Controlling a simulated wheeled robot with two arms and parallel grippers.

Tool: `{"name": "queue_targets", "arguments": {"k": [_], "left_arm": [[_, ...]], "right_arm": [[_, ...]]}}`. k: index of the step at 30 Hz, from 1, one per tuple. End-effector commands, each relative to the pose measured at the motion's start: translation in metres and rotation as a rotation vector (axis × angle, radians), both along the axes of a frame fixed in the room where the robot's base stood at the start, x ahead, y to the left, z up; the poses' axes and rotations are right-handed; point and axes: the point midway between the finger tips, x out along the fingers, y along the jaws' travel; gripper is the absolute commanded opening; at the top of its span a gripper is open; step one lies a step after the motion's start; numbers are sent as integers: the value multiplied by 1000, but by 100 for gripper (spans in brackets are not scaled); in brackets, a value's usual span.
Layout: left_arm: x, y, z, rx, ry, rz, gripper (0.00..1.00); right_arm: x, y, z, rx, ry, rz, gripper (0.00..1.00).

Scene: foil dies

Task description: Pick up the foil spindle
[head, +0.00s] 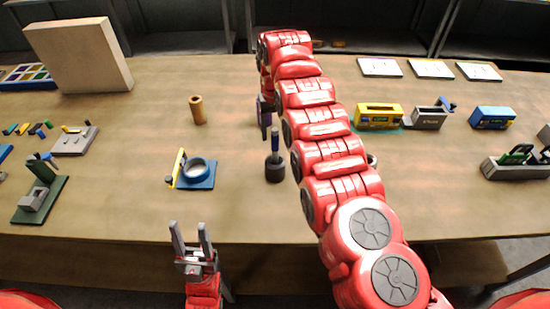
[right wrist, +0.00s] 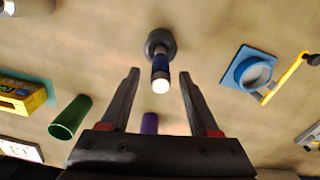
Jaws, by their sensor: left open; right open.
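What I take to be the foil spindle (head: 275,163) stands upright on the table, a dark round base with a blue upper part. In the right wrist view the foil spindle (right wrist: 160,68) shows a pale end facing the camera. My right gripper (right wrist: 159,76) is open; its fingertips lie on either side of the spindle's top in the picture, and no contact shows. The gap in height cannot be told. My left gripper (head: 190,235) is open and empty at the table's front edge.
A purple cylinder (right wrist: 150,124) and a green cylinder (right wrist: 71,117) stand near the right gripper. A blue ring fixture (head: 196,174) lies left of the spindle, with a brown tube (head: 198,110) behind it. A yellow block (head: 378,116) stands at right. Table is clear between ring and spindle.

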Motion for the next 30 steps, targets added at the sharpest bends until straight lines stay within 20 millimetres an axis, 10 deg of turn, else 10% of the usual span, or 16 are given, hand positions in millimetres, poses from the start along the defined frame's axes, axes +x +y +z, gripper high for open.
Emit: {"name": "queue_targets", "arguments": {"k": [26, 30], "left_arm": [[0, 0, 30, 0, 0, 0, 50], [0, 0, 30, 0, 0, 0, 50]], "right_arm": [[-2, 0, -54, 0, 0, 0, 62], [-2, 0, -54, 0, -1, 0, 39]]}}
